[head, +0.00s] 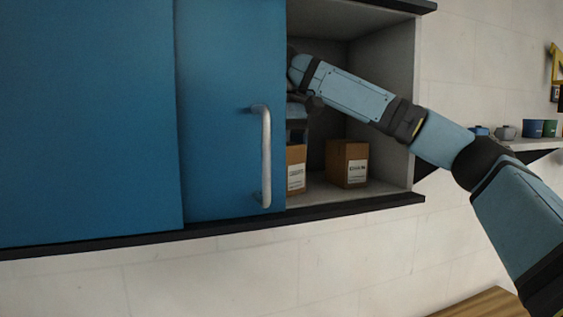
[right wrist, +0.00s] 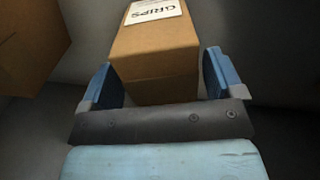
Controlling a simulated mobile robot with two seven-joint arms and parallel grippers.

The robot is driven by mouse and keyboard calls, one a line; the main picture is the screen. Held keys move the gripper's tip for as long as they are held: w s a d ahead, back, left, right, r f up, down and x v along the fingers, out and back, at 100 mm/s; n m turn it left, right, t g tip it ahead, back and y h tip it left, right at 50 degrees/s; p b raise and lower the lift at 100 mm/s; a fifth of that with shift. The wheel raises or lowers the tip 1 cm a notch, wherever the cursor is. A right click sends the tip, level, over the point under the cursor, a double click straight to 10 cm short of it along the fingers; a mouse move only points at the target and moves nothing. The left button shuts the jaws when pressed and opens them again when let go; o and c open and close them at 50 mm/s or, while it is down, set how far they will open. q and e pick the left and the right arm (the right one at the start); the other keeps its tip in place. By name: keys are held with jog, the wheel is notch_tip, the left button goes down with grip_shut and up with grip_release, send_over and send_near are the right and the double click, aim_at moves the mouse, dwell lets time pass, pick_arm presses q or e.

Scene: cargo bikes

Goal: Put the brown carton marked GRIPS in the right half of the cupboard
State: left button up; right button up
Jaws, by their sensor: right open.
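The brown carton marked GRIPS (right wrist: 155,50) lies between the two blue fingers of my right gripper (right wrist: 160,62) in the right wrist view. The fingers are open, with a gap visible beside the carton. In the head view my right gripper (head: 298,134) points down inside the open right half of the cupboard (head: 382,95). Directly below it a brown carton (head: 296,170), seemingly the same one, stands on the cupboard floor, partly hidden by the blue door. Its label there is too small to read. My left gripper is not in view.
A second brown carton (head: 347,163) stands to the right on the cupboard floor. The blue sliding door (head: 225,110) with a metal handle (head: 265,155) borders the opening. A wall shelf with pots (head: 505,132) is at right. A wooden surface (head: 485,304) is below.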

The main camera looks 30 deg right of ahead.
notch_tip(320, 180, up, 4)
jog(key=shift+a+r, duration=0.15)
jog(key=shift+r, duration=0.4)
dwell(0.3)
